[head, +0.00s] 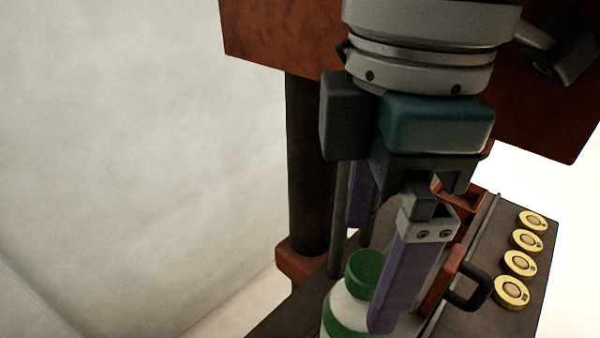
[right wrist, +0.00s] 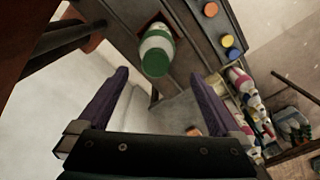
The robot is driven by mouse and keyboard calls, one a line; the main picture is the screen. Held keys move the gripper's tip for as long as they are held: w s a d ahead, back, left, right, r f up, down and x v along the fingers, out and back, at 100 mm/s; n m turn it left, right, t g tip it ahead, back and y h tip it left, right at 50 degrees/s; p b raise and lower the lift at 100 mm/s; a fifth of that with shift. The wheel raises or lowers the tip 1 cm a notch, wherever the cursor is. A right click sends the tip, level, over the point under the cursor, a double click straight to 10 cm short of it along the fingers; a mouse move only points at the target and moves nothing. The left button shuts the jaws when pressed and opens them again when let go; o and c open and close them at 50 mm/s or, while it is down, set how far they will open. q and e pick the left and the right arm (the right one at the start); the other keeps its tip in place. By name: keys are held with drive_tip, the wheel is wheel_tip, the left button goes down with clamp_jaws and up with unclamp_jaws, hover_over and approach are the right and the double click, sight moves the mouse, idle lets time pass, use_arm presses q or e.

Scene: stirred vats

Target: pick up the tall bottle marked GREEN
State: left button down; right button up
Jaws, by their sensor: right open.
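A bottle with a green cap, white body and green band (head: 346,312) stands at the bottom of the head view. Its lower part is cut off by the frame edge, and no lettering is readable. My right gripper (head: 370,275) has purple fingers and is open, pointing down. The nearer finger overlaps the bottle's right side in the head view. In the right wrist view the bottle (right wrist: 157,55) lies beyond the fingertips, roughly in line with the gap between them (right wrist: 160,73). Nothing is between the fingers. My left gripper is not seen.
Several yellow discs (head: 519,262) lie on the dark surface at the right, near a black handle (head: 470,288). A dark post (head: 312,165) stands left of the gripper. In the right wrist view, several other bottles (right wrist: 252,100) crowd at the right.

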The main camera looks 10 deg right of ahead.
sight(358, 304)
drive_tip(key=shift+w+d+f, duration=0.1)
drive_tip(key=shift+d+f, duration=0.1)
drive_tip(key=shift+f, duration=0.25)
wheel_tip(358, 304, down, 9)
drive_tip(key=shift+w+d+f, duration=0.15)
drive_tip(key=shift+c, duration=0.2)
clamp_jaws()
idle(0.5)
